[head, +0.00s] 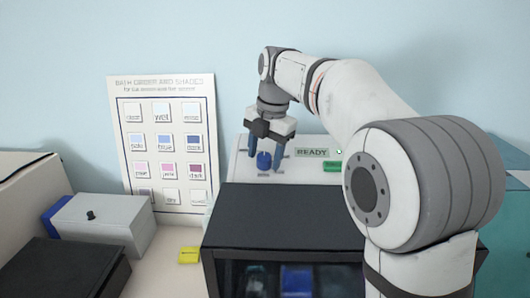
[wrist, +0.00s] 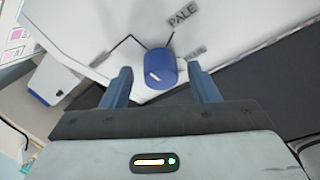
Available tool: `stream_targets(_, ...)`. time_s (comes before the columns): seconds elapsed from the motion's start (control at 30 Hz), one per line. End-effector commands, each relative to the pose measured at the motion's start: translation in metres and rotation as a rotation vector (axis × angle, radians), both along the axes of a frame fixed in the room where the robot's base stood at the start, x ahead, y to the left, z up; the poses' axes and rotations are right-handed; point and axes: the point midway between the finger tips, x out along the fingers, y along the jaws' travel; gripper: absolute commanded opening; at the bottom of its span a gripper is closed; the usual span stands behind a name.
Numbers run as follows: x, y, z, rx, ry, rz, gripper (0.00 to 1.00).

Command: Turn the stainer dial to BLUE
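The stainer dial (head: 263,160) is a blue round knob on the white stainer panel (head: 306,170). In the wrist view the dial (wrist: 162,62) shows a short white mark on its face, towards the lower left. A PALE label (wrist: 183,17) stands above it, and a second label (wrist: 195,53) at its right is partly hidden and hard to read. My gripper (head: 264,161) is open, with its blue fingers on either side of the dial. In the wrist view (wrist: 160,72) gaps show between both fingers and the dial.
A READY display (head: 312,153) and a green button (head: 332,166) are right of the dial. A black-topped cabinet (head: 285,212) stands in front. A chart of shades (head: 119,130) leans on the wall at left. A yellow tag (head: 189,255) lies beside the cabinet.

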Motion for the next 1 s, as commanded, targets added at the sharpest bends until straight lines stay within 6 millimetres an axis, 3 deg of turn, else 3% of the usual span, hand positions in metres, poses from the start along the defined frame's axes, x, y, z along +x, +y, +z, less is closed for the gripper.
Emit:
stream_targets(0.53, 0.0002, -0.0008, 0.0002, 0.0, 0.0, -0.001, 0.1)
stream_targets(1.0, 0.0006, -0.0032, -0.0017, 0.047, -0.002, -0.122, 0.1)
